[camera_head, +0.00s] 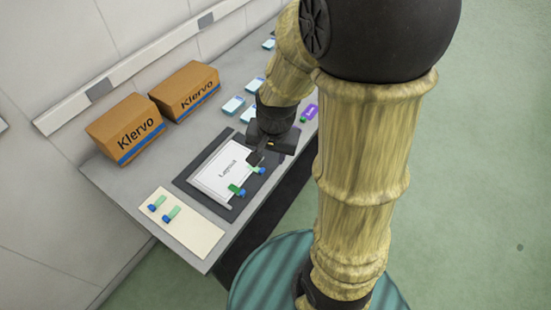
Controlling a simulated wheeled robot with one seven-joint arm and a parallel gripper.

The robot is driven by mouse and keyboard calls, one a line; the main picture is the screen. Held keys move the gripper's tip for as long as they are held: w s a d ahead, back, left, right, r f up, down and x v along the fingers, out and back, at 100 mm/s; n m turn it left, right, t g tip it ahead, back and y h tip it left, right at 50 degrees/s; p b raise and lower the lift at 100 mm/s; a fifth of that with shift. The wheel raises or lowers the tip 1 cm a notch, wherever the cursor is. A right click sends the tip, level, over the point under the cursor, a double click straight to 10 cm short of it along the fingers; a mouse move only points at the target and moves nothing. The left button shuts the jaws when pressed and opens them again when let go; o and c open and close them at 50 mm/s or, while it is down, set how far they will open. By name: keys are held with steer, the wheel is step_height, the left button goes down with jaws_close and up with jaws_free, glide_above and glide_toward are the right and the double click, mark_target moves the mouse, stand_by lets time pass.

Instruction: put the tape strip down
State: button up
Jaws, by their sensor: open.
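My gripper (264,158) is open above the far right end of the white sheet marked Lapova (212,172), which lies on a dark mat (190,184). A green tape strip with a blue end (257,170) lies at the sheet's right edge, just below my gripper in the picture. Whether a finger touches it I cannot tell. A second green and blue strip (237,190) lies at the sheet's near right corner. Two similar strips, one here (156,203) and one here (171,214), lie on a cream card (200,235) at the near left.
Two brown Klervo boxes, one near (125,130) and one farther (186,90), stand along the wall side of the grey table (135,178). Several blue and white packets (232,105) and a purple item (310,111) lie beyond the mat. My arm hides part of the table's far right.

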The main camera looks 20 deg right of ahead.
steer(key=s+n, duration=0.1)
steer(key=n, duration=0.1)
steer(key=s+r+n, duration=0.1)
steer(key=n, duration=0.1)
steer(key=s+n, duration=0.1)
steer(key=n, duration=0.1)
steer(key=shift+s+r+n+t, duration=0.2)
steer(key=shift+r+n+t, duration=0.05)
steer(key=shift+n+t, duration=0.15)
